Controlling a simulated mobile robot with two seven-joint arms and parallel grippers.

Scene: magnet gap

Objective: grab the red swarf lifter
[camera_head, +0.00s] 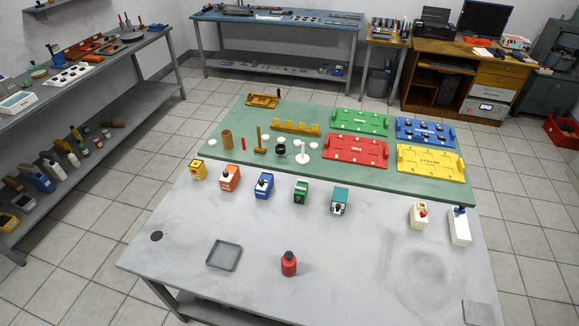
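A red cylindrical object with a dark knob on top (289,265) stands upright near the front middle of the grey table; it looks like the red swarf lifter. Nothing touches it. A square grey tray (237,257) lies to its left, apart from it. Neither of my grippers shows in the head view.
The table (340,275) is bare around the red object. Behind it stand a yellow (198,170), an orange (229,179), a blue (264,186), a green (301,191) and a teal block (339,201). Two white blocks stand right. A green mat (225,165) holds coloured trays and tools.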

